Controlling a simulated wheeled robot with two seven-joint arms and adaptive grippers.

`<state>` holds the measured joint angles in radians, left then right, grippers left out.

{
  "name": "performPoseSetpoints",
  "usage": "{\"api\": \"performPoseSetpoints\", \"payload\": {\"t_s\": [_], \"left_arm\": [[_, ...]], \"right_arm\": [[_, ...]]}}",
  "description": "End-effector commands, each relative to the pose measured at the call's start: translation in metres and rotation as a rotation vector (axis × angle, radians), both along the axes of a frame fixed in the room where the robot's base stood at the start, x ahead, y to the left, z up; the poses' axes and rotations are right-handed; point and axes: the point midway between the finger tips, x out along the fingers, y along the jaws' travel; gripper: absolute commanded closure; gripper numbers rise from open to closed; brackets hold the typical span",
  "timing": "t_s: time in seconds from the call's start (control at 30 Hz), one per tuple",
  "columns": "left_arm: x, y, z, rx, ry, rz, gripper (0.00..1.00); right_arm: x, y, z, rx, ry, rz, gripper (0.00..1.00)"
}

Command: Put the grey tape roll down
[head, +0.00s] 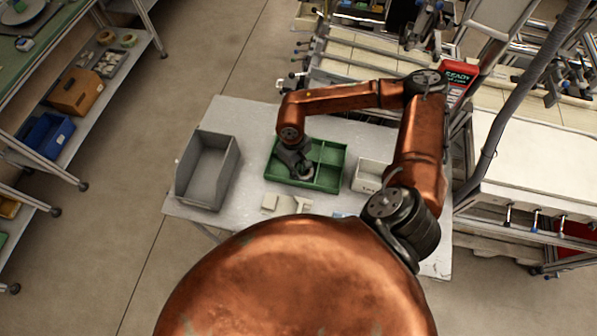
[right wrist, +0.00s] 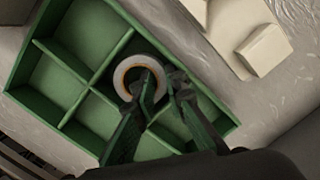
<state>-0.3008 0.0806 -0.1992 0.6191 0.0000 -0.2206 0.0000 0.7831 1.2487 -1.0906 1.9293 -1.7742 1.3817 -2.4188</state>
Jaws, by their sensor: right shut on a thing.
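The grey tape roll (right wrist: 121,82) is a pale ring with an orange-brown core in the right wrist view. My right gripper (right wrist: 166,92) is shut on its ring wall, with one finger in the hole and the other outside. The green divided tray (right wrist: 40,96) lies under the roll. The roll overlaps the dividers near the tray's middle in that view; I cannot tell whether it touches them. In the head view my right gripper (head: 300,168) points down over the front of the green tray (head: 336,146), mostly hiding the roll. My left gripper is not in view.
A grey bin (head: 207,171) stands left of the tray on the table (head: 240,112), and a small white box (head: 371,174) stands right. Pale blocks (head: 284,203) lie in front of the tray. The tray's visible compartments look empty.

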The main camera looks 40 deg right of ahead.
Motion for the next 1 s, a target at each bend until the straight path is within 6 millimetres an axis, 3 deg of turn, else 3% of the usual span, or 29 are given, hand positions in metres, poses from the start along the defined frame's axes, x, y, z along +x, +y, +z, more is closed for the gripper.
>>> {"api": "performPoseSetpoints", "payload": {"t_s": [0.4,0.43,0.5,0.83,1.0], "left_arm": [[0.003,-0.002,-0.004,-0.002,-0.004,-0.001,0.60],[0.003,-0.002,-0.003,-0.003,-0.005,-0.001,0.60],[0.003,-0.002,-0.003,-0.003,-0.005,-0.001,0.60],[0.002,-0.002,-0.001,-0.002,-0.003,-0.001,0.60],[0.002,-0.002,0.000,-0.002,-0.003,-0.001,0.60]], "right_arm": [[0.000,0.000,-0.009,0.000,-0.001,0.000,1.00],[0.000,0.000,-0.008,0.000,-0.001,0.000,0.86],[0.000,0.000,-0.007,0.000,-0.001,0.000,0.81],[0.000,0.000,-0.006,0.001,0.000,0.000,0.81],[0.003,0.000,0.009,0.001,-0.004,0.001,0.81]]}}
